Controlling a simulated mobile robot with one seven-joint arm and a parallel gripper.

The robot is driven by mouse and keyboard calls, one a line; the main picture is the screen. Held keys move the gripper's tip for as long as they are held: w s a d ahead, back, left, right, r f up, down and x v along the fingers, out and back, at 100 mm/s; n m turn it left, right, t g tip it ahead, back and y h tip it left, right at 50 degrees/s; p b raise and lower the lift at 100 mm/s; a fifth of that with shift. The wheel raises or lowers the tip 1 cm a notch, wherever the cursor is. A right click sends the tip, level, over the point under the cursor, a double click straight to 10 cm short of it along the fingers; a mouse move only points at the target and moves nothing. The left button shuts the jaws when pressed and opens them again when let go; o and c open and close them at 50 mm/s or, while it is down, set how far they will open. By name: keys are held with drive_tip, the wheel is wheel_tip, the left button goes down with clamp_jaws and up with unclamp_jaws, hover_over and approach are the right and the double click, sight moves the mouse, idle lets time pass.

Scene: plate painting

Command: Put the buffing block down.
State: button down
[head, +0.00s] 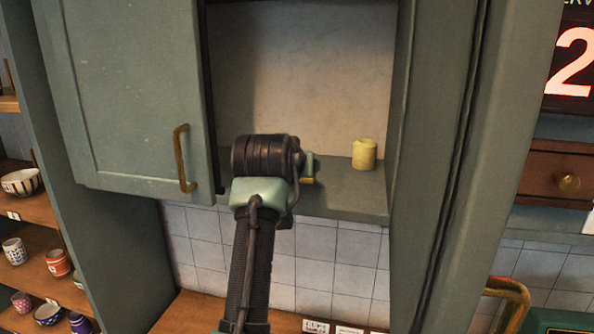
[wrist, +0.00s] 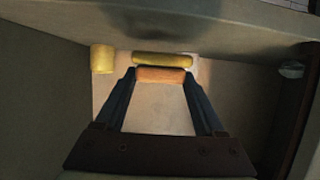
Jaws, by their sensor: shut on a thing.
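The buffing block (wrist: 160,75) is held between the two fingertips of my gripper (wrist: 160,78) in the wrist view. It shows an orange face, with a yellow strip just above it in the picture; I cannot tell whether the strip is part of the block. In the head view my gripper (head: 311,167) reaches into the open wall cupboard, just above its shelf (head: 345,199). A small yellowish edge (head: 307,181) shows below the finger; my wrist hides the rest. I cannot tell whether the block touches the shelf.
A yellow cylinder (head: 365,154) stands on the shelf to the right of my gripper; it also shows in the wrist view (wrist: 102,59). The cupboard door (head: 130,90) is at the left. Bare shelf lies between gripper and cylinder. Cups and bowls (head: 22,182) stand on shelves far left.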

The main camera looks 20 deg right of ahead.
drive_tip(key=shift+f+p, duration=0.45)
drive_tip(key=shift+f, duration=0.7)
unclamp_jaws()
